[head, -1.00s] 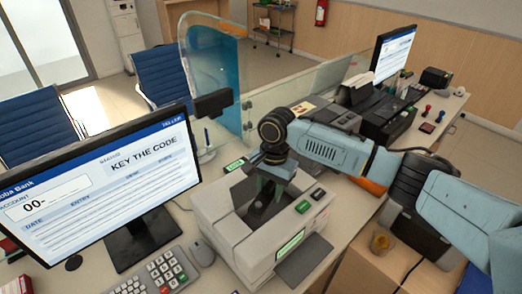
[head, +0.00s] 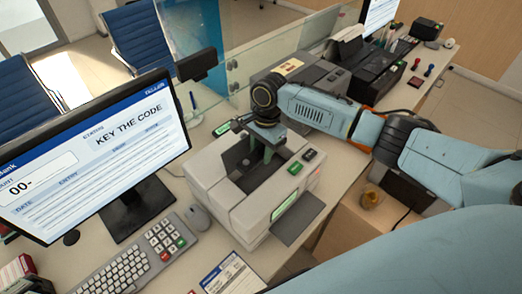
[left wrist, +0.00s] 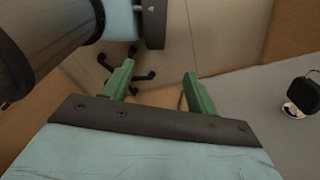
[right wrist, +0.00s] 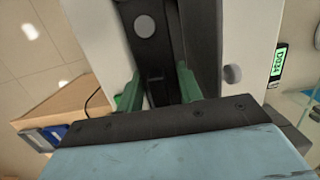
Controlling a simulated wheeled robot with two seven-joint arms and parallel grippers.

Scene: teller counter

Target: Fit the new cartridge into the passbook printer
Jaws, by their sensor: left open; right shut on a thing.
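The passbook printer (head: 222,196) is a light grey box with an open dark bay in its top, standing at the middle of the counter. My right gripper (head: 262,150) reaches down over this bay. In the right wrist view my right gripper (right wrist: 158,88) is shut on a dark block that appears to be the cartridge (right wrist: 158,75), between the printer's pale walls. The cartridge's lower end is hidden, so I cannot tell how deep it sits. My left gripper (left wrist: 157,75) is open and empty, away from the printer and outside the head view.
A monitor (head: 90,150) reading "KEY THE CODE", a keyboard (head: 118,272) and a calculator keypad (head: 165,241) stand left of the printer. A glass screen (head: 290,50) runs behind it.

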